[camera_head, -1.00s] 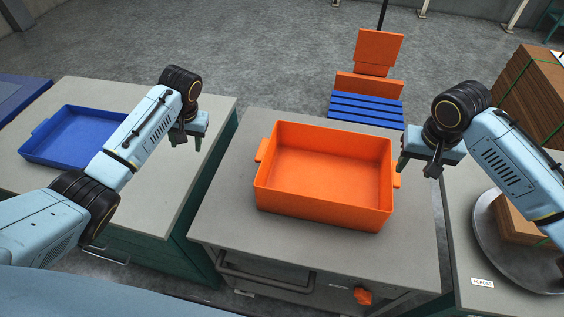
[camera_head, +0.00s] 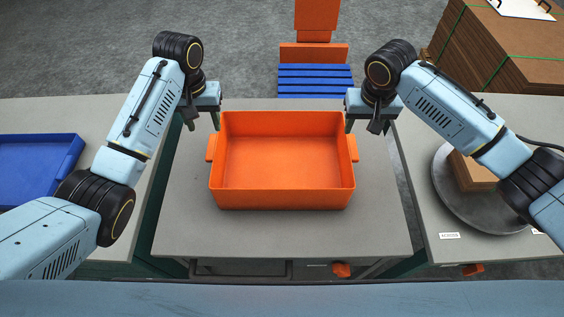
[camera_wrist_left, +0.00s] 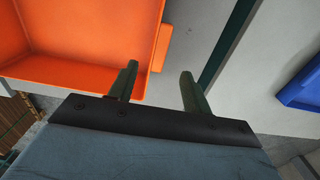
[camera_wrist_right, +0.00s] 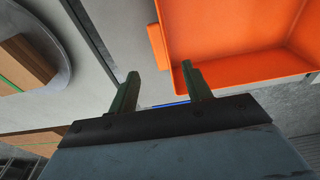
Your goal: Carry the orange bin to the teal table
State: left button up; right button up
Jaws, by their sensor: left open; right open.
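The empty orange bin (camera_head: 282,198) sits upright on the grey-topped middle table (camera_head: 185,225), with a tab handle on its left and right sides. My left gripper (camera_head: 202,120) is open and empty near the bin's back left corner. In the left wrist view, the bin (camera_wrist_left: 75,40) and its handle (camera_wrist_left: 162,48) lie beyond the open fingers. My right gripper (camera_head: 363,124) is open and empty near the back right corner. Its wrist view shows the bin (camera_wrist_right: 230,40) and handle (camera_wrist_right: 157,46) beyond the fingers. No teal tabletop shows; dark teal sides (camera_head: 150,205) show beneath the left table.
A blue bin (camera_head: 40,165) stands on the left table (camera_head: 108,112). The right table (camera_head: 425,205) bears a round grey plate (camera_head: 450,205) with cardboard on it. An orange and blue stand (camera_head: 314,80) is behind the middle table. Stacked brown boards (camera_head: 500,50) are at the back right.

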aim_at(212, 146)
pick_arm(q)
notch_tip(212, 146, down, 11)
jog(key=shift+r, duration=0.1)
pick_arm(e)
jog(key=f, duration=0.3)
jog(key=w+f, duration=0.1)
jog(key=f, duration=0.6)
jog(key=shift+w+f, duration=0.15)
jog(key=shift+f, duration=0.25)
pick_arm(q)
grip_shut()
pick_arm(e)
grip_shut()
pick_arm(q)
jog(key=shift+w+r, duration=0.1)
pick_arm(e)
jog(key=shift+w+r, duration=0.1)
jog(key=shift+r, duration=0.05)
